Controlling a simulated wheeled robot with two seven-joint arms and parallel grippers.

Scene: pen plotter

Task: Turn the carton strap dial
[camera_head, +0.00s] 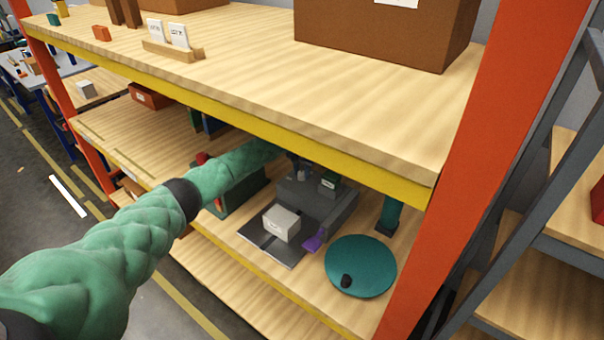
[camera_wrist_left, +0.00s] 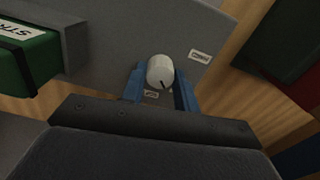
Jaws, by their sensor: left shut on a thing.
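The dial (camera_wrist_left: 161,70), a pale round knob with a dark pointer line, sits on a grey panel (camera_wrist_left: 130,45) with small white labels. My left gripper (camera_wrist_left: 158,88) has its blue fingers on both sides of the knob and is shut on it. In the head view my green left arm reaches under the upper shelf, and its gripper is mostly hidden there. The grey machine (camera_head: 322,204) stands on the middle shelf with a white carton (camera_head: 282,224) at its front. The dial cannot be made out in the head view. My right gripper is not in view.
A round teal disc (camera_head: 375,268) with a small dark object lies right of the machine. A purple piece (camera_head: 314,241) lies between them. The upper shelf's yellow beam (camera_head: 250,113) runs close above my arm. An orange-red post (camera_head: 485,150) stands at right.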

